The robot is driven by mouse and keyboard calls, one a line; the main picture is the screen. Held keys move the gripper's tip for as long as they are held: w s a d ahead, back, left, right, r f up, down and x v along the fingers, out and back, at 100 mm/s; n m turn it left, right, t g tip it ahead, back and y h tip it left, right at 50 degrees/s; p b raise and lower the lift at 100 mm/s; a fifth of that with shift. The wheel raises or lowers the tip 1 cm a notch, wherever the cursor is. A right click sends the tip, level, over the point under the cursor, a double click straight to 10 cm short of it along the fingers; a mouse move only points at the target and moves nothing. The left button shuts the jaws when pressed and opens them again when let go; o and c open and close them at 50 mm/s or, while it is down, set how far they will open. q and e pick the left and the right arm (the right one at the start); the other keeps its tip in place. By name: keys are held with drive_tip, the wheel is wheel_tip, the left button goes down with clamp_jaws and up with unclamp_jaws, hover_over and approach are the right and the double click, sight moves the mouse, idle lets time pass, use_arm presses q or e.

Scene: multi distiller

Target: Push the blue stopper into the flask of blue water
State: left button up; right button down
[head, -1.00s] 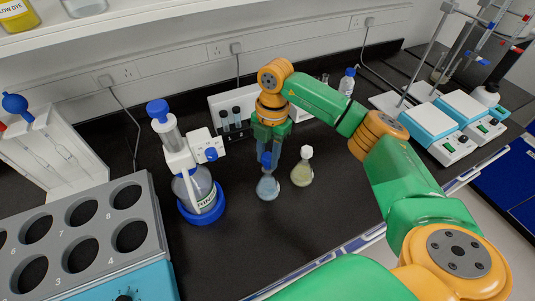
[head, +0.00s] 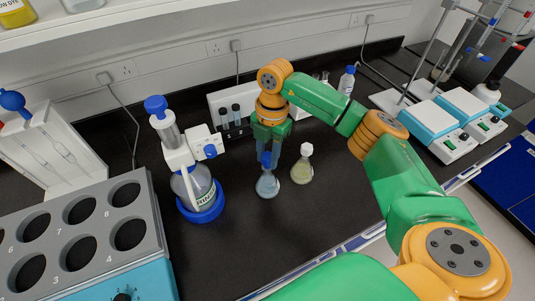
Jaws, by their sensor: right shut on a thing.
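The flask of blue water (head: 267,187) stands upright on the black bench near the middle of the head view. The blue stopper (head: 266,158) is right above the flask's neck, between the fingers of my right gripper (head: 266,153). The right gripper points down and is shut on the stopper. The fingers partly hide the flask's neck, so I cannot tell how deep the stopper sits. My left gripper is not in view.
A flask of yellowish liquid with a white stopper (head: 302,168) stands close on the right. A dispenser bottle with a blue base (head: 202,203) is on the left. A grey block with round holes (head: 80,235) fills the lower left. The bench in front is clear.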

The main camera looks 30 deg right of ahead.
drive_tip(key=shift+f+b, duration=0.35)
drive_tip(key=shift+f, duration=0.25)
drive_tip(key=shift+c, duration=2.4)
unclamp_jaws()
drive_tip(key=shift+r, duration=0.1)
drive_tip(key=shift+w+r, duration=0.1)
drive_tip(key=shift+r, duration=0.25)
drive_tip(key=r, duration=0.2)
drive_tip(key=r+b, duration=0.1)
drive_tip(key=r, duration=0.1)
drive_tip(key=r+b, duration=0.1)
drive_tip(key=r, duration=0.1)
drive_tip(key=shift+w+d+r, duration=0.1)
drive_tip(key=shift+d+r, duration=0.05)
drive_tip(key=shift+d, duration=0.25)
